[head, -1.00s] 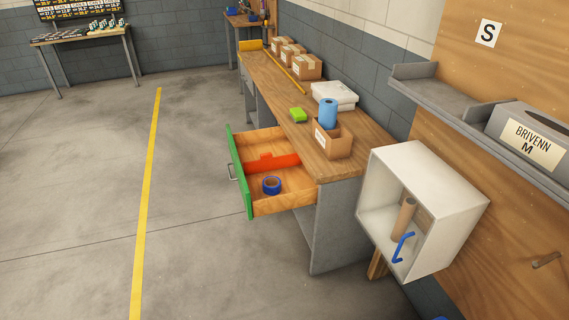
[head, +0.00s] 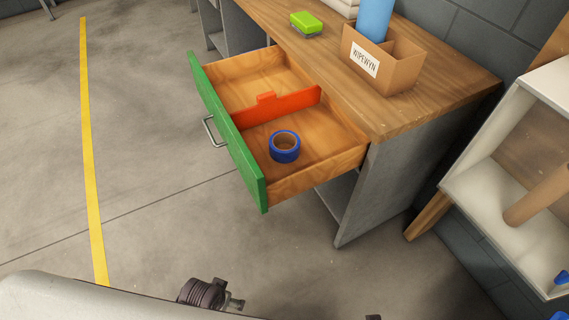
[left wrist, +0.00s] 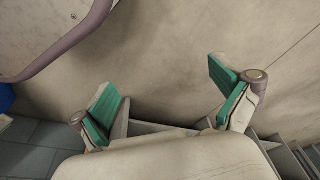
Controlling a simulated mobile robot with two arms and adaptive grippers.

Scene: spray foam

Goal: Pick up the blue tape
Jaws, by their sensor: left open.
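The blue tape (head: 285,147) is a roll with a brown core. It lies flat in the near compartment of the open drawer (head: 318,178), on the near side of the orange divider (head: 285,104). My left gripper (left wrist: 168,97) is open and empty in the left wrist view, its two green-padded fingers spread wide. The tape is not visible in that view. Parts of my own arm show along the bottom edge of the head view, below and apart from the drawer. My right gripper is not in view.
The drawer's green front (head: 226,132) has a metal handle (head: 210,131). On the bench (head: 440,97) stand a labelled cardboard box (head: 388,62) holding a blue roll (head: 374,18), and a green sponge-like block (head: 306,23). A white cabinet (head: 480,190) stands right. The floor left is clear.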

